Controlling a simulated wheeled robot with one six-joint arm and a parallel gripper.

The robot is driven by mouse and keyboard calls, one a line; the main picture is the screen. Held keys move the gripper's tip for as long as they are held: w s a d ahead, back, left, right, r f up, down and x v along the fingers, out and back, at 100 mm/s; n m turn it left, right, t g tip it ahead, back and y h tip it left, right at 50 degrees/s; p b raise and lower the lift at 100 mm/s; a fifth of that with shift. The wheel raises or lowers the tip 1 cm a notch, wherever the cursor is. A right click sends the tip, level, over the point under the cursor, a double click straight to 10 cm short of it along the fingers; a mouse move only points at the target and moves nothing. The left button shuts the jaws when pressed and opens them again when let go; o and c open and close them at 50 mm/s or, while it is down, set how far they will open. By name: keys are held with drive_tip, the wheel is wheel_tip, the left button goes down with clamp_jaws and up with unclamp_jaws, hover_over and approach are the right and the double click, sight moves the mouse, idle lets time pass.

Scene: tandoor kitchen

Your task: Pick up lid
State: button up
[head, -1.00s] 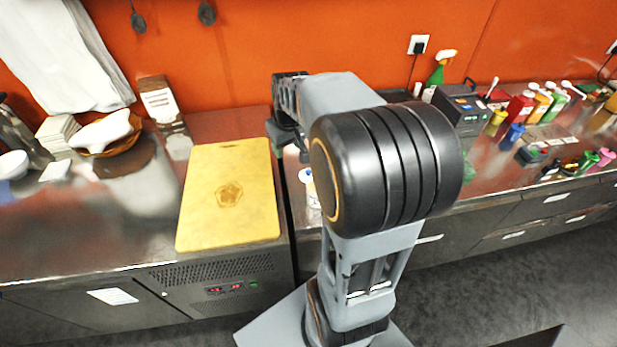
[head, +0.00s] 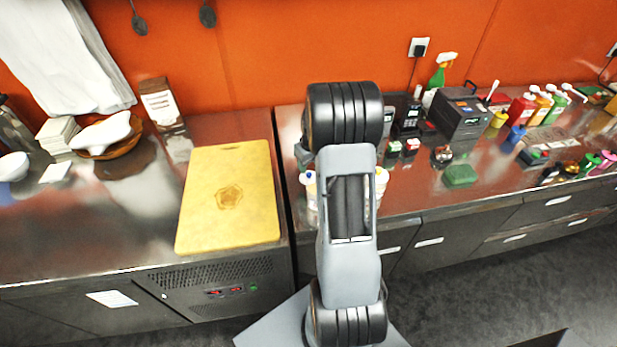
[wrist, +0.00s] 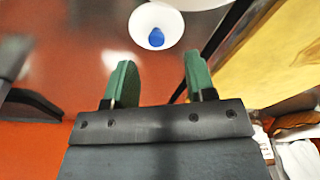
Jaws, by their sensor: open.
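A round white piece with a blue spot at its middle, which looks like the lid (wrist: 142,24), shows near the top of the wrist view. I cannot tell whether it sits on a container or lies on the counter. My gripper (wrist: 158,72) is open and empty, with its two green fingers apart. The white piece shows beyond the fingertips, between them and slightly left, not touching them. In the head view my arm hides most of my gripper and the lid.
A yellow cutting board (head: 228,225) lies on the left counter. White tubs (head: 310,190) show beside my arm on the right counter. A dark machine (head: 460,112), a green sponge-like block (head: 459,175) and several bottles stand farther right. The orange wall (head: 270,50) rises behind.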

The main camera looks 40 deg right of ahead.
sight(309, 173)
drive_tip(key=shift+w+d+f+p, duration=0.15)
drive_tip(key=shift+f+p, duration=0.15)
drive_tip(key=shift+f, duration=0.6)
drive_tip(key=shift+w+f+p, duration=0.15)
drive_tip(key=shift+f+p, duration=0.1)
drive_tip(key=shift+f, duration=0.6)
drive_tip(key=shift+w+d+f+p, duration=0.15)
drive_tip(key=shift+f+p, duration=0.15)
drive_tip(key=shift+f, duration=0.6)
drive_tip(key=shift+c, duration=0.3)
clamp_jaws()
